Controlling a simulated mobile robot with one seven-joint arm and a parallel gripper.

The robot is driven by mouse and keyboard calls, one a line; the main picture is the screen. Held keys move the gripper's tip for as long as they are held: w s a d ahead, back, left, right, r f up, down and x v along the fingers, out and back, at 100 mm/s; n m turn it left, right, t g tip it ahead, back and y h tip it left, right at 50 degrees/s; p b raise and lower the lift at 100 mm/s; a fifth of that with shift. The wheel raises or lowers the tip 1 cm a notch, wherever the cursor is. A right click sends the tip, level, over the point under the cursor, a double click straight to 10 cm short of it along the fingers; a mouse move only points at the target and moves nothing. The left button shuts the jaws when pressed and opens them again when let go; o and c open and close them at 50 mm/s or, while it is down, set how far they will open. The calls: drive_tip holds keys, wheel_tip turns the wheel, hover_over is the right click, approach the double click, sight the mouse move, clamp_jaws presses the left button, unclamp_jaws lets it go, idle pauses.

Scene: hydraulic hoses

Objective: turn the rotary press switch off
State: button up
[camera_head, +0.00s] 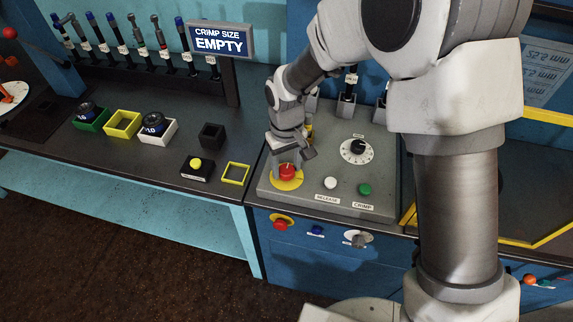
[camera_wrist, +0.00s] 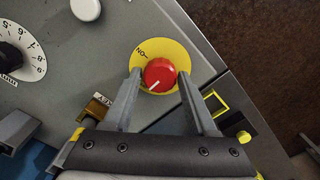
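The rotary press switch is a red knob (camera_wrist: 160,74) with a white pointer line, on a yellow disc (camera_wrist: 176,50). In the wrist view the disc has an "ON" mark at its upper left, and the pointer line slants toward the lower left. In the head view the knob (camera_head: 287,172) sits at the front left corner of the grey panel. My gripper (camera_wrist: 160,75) is open, with one finger on each side of the knob. A narrow gap seems to show beside it; contact is unclear. In the head view my gripper (camera_head: 290,152) is right over the knob.
The grey panel (camera_head: 318,203) also carries a white button (camera_head: 330,183), a green button (camera_head: 365,189) and a black dial (camera_head: 357,147). Left of it stand a black box with a yellow button (camera_head: 196,163) and a yellow frame (camera_head: 235,173). An "EMPTY" sign (camera_head: 220,40) stands behind.

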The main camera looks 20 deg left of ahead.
sight(287, 169)
drive_tip(key=shift+o, duration=1.4)
wheel_tip(287, 169, up, 18)
drive_tip(key=shift+f, duration=0.25)
